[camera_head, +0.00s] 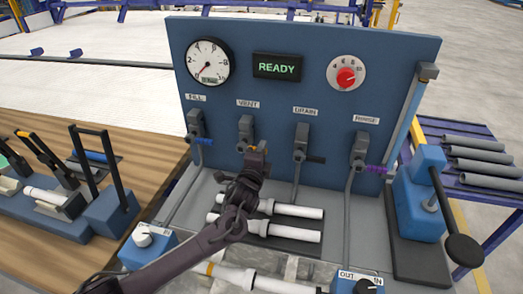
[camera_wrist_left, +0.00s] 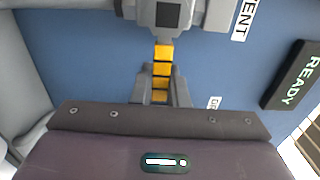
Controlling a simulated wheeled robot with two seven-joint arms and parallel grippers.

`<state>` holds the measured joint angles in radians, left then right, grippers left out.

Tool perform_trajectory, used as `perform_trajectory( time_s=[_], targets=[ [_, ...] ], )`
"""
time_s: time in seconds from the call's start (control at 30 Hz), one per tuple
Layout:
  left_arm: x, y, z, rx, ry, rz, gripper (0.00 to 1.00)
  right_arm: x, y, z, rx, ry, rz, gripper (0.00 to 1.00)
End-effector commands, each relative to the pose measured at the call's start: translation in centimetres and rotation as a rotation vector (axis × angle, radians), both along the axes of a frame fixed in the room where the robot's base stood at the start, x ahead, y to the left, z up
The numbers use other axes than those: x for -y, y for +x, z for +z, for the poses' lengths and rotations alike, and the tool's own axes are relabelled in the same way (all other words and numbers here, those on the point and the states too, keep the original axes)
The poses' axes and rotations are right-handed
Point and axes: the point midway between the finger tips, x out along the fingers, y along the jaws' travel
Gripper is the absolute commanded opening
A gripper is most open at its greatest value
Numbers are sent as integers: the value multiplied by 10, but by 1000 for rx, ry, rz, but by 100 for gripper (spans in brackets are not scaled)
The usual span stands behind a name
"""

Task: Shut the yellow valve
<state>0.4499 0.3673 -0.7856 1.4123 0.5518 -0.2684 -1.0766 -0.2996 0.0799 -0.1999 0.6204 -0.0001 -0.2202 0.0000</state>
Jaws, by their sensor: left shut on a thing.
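The yellow valve (camera_head: 245,127) sits under the VENT label on the blue panel. It has a grey body and a yellow handle banded with dark stripes. In the left wrist view the yellow handle (camera_wrist_left: 163,55) runs from the grey body in between my fingers. My left gripper (camera_head: 254,150) is shut on this handle and hides most of it in the head view. The fingers also show in the left wrist view (camera_wrist_left: 161,88). My right gripper is not in view.
Other valves are FILL with a blue handle (camera_head: 204,141), DRAIN with a black handle (camera_head: 315,159) and RINSE with a purple handle (camera_head: 377,169). A gauge (camera_head: 208,62), a READY display (camera_head: 277,67) and a red knob (camera_head: 346,77) are above. White pipes (camera_head: 298,211) lie below.

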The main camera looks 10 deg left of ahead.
Motion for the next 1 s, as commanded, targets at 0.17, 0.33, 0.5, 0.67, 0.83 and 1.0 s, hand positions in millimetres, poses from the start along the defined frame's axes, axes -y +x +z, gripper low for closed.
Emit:
perform_trajectory(
  time_s=[0.17,0.33,0.5,0.67,0.83,1.0],
  targets=[
    [1,-1,-4,-8,8,-4,0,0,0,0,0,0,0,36],
    [1,-1,-4,-8,7,-4,25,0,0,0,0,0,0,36],
    [1,-1,-3,-5,5,-2,35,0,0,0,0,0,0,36],
    [0,-1,-2,-4,4,-1,35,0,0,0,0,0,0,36],
    [0,-11,-4,-5,3,-2,35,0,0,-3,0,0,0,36],
    [-1,-38,-5,-6,3,-3,35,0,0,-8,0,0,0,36]
  ],
)
